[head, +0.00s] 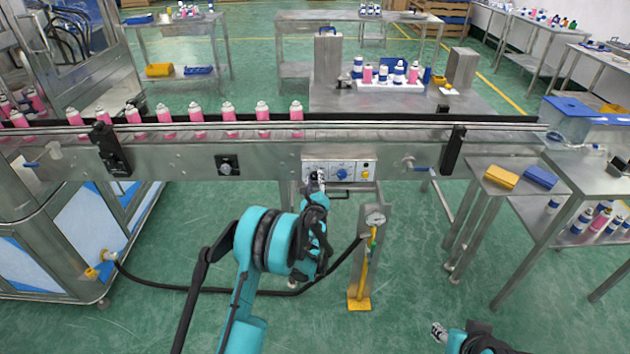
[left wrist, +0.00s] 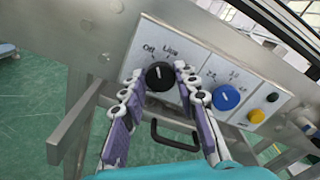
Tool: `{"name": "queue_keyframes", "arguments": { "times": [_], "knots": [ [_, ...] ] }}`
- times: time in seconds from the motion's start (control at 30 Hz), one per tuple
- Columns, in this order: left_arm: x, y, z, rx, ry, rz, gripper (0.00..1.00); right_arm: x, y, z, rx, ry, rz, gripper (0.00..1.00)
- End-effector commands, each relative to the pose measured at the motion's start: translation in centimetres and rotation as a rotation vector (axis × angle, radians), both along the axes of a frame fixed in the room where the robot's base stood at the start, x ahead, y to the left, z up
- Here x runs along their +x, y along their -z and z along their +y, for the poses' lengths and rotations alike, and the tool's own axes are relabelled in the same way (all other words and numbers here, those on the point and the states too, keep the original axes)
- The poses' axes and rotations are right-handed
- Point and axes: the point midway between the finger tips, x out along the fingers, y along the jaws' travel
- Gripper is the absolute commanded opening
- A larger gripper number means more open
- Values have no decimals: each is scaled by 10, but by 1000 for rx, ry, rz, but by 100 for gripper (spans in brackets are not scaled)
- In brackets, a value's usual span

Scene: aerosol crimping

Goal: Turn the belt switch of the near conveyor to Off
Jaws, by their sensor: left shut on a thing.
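The near conveyor (head: 270,160) crosses the head view and carries a white control panel (head: 310,166) on its front. In the left wrist view the black belt switch knob (left wrist: 160,76) sits on this panel (left wrist: 205,62), under the labels "Off" and "Line". A pale pointer line shows on the knob; its exact setting is hard to tell. My left gripper (head: 320,182) is at the panel. In the left wrist view its fingertips (left wrist: 159,74) are on both sides of the knob, shut on it. My right gripper (head: 440,332) shows only partly at the bottom right; its opening is unclear.
A blue knob (left wrist: 226,98) and a yellow button (left wrist: 256,116) sit right of the switch. A black handle (left wrist: 172,138) is below it. Several pink cans (head: 230,118) stand on the belt at left. A gauge post (head: 375,218) stands close to my left arm.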

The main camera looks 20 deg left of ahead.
Motion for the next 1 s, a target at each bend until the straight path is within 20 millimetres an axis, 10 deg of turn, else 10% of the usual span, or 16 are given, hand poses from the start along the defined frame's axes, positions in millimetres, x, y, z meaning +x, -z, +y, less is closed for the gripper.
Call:
{"name": "queue_keyframes", "arguments": {
  "times": [1.0],
  "knots": [
    [0, 1, 1, -237, -1, -67, 1, 0, 0, 0, 0, 0, 0, 40]
  ]
}}
